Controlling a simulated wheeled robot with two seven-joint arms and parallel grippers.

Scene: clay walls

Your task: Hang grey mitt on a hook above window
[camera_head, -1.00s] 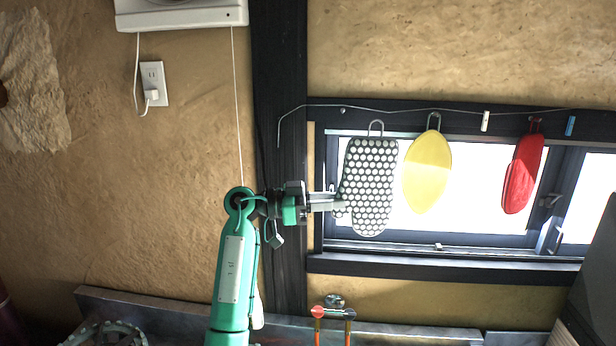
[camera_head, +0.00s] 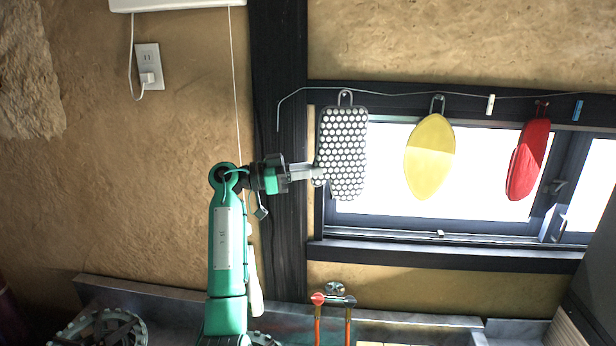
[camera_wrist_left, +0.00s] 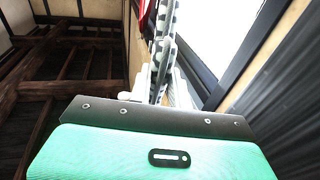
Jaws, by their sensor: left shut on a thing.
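The grey mitt (camera_head: 343,150), dotted with white, hangs upright in front of the window's left end. My left gripper (camera_head: 318,173) is shut on its lower left edge. In the left wrist view the mitt (camera_wrist_left: 163,45) shows edge-on beyond the gripper (camera_wrist_left: 150,92). The mitt's metal loop (camera_head: 345,97) overlaps the wire (camera_head: 390,94) above the window (camera_head: 390,215); I cannot tell whether it is caught on a hook or only in front of it. My right gripper is not in view.
A yellow mitt (camera_head: 428,160) and a red mitt (camera_head: 528,160) hang to the right. A white clip (camera_head: 490,105) and a blue clip (camera_head: 577,111) sit on the wire. A dark post (camera_head: 280,60) stands left of the window.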

